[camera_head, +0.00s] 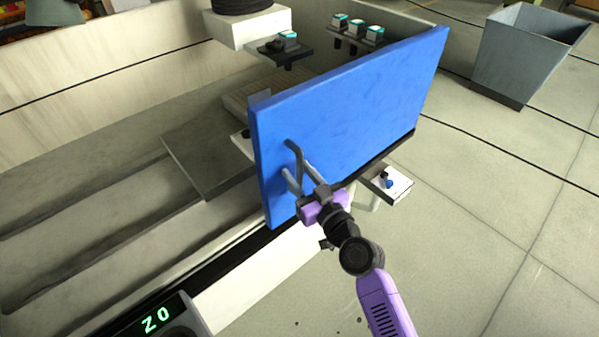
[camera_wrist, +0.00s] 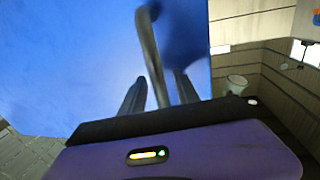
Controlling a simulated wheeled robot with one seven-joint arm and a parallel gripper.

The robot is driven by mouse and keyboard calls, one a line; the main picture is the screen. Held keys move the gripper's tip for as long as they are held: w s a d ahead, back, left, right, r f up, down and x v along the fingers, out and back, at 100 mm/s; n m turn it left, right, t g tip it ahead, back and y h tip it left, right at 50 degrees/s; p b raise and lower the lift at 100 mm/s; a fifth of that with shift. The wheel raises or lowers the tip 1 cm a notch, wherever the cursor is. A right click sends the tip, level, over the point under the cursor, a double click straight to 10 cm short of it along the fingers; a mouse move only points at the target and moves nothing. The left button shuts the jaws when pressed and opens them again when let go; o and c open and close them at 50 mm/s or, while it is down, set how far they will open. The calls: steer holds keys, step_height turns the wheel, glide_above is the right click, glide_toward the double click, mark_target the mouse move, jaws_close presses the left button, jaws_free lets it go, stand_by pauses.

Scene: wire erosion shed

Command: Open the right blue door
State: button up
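The blue door (camera_head: 345,110) is an upright panel standing along the machine's front edge. The interior shows open to its left. Its grey bar handle (camera_head: 294,150) is near the door's left edge, and the curved bar also shows in the wrist view (camera_wrist: 149,40). My gripper (camera_head: 303,178) is at the handle. In the wrist view, the two dark fingers (camera_wrist: 158,88) stand apart with the bar between them and slim gaps on both sides. Their contact with the bar cannot be made out. The blue door (camera_wrist: 75,60) fills much of that view.
A dark rail (camera_head: 225,258) runs along the machine's front edge below the door. A small shelf (camera_head: 392,190) juts out near my arm. A display (camera_head: 155,320) is at the lower left. A grey bin (camera_head: 525,50) stands at the upper right. Floor to the right is clear.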

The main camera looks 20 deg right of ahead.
jaws_close()
stand_by(1.4)
